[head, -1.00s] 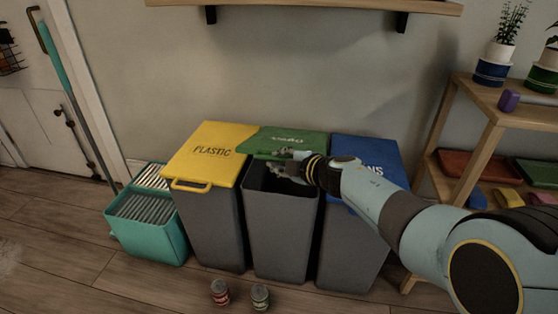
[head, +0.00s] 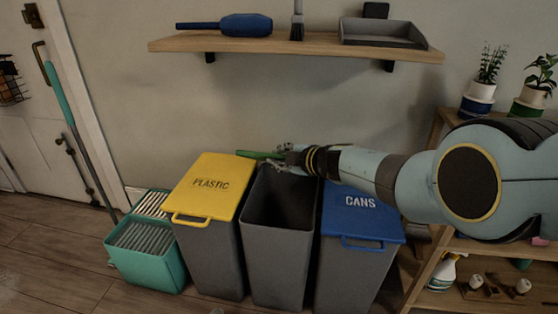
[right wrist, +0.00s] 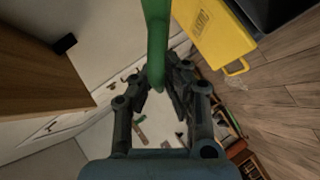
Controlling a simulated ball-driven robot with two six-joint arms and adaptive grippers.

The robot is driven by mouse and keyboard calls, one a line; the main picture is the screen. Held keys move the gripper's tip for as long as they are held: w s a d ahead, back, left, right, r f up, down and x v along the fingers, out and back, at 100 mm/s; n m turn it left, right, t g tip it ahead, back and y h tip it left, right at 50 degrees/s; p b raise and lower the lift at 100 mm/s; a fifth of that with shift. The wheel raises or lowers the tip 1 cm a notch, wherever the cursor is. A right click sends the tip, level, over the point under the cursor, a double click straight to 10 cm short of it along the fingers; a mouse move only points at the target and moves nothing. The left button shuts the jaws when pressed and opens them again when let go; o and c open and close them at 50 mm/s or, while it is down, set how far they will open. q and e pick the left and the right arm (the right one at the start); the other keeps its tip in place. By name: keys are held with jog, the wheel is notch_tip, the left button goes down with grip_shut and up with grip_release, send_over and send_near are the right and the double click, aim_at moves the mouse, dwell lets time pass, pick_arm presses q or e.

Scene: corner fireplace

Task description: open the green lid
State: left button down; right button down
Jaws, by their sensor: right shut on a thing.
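The green lid (head: 258,155) shows as a thin edge at the back of the middle grey bin (head: 275,245). It stands raised and the bin's dark mouth is open. My right gripper (head: 279,158) is shut on the lid's front part, above the bin's back right. In the right wrist view the green lid (right wrist: 157,40) is a narrow green strip that runs down between the fingers (right wrist: 160,88). The fingers hide part of the lid. My left gripper is not in view.
A yellow PLASTIC lid (head: 208,190) is closed on the left bin and a blue CANS lid (head: 360,215) on the right bin. A wall shelf (head: 300,45) hangs above. A teal crate (head: 150,262) stands left, a wooden rack (head: 432,275) right.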

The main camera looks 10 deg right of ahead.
jog(key=c, duration=1.4)
grip_release()
jog(key=shift+s, duration=0.15)
jog(key=shift+v, duration=3.7)
